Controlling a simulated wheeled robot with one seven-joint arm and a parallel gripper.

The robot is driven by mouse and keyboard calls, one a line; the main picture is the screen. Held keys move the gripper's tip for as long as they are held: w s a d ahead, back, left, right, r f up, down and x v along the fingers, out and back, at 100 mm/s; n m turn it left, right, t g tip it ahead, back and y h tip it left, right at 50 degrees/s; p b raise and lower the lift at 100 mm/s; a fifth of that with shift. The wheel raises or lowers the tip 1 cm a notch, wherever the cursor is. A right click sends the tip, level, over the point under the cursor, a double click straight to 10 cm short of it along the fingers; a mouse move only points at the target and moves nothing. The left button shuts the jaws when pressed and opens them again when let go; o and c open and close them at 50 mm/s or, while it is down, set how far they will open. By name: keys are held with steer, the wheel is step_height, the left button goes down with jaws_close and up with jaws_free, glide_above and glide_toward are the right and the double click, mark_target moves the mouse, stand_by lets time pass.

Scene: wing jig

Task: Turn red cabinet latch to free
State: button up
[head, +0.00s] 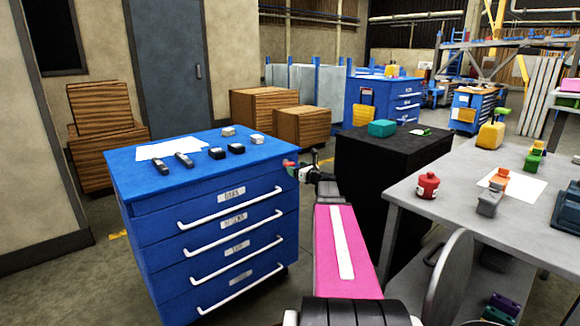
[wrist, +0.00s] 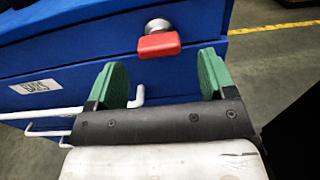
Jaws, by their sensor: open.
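The red latch (wrist: 158,45) is a small red handle on a round metal boss, on the upper right of the blue cabinet's drawer front in the wrist view. Its bar lies close to horizontal. The blue cabinet (head: 160,215) stands left of centre in the head view. My gripper (wrist: 163,75) is open, with its two green finger pads apart. The latch shows beyond the fingertips and between them in the picture; nothing is held. In the head view my gripper (head: 296,172) is at the cabinet's upper right front edge, and only a little red shows beside it.
White drawer handles (head: 230,208) stick out from the cabinet front, one close to my left finger in the wrist view. A black cabinet (head: 385,170) stands just right of my arm. A grey table (head: 450,215) with several items is farther right.

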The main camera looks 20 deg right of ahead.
mark_target(290, 163)
steer(key=shift+x, duration=2.6)
steer(key=c, duration=0.9)
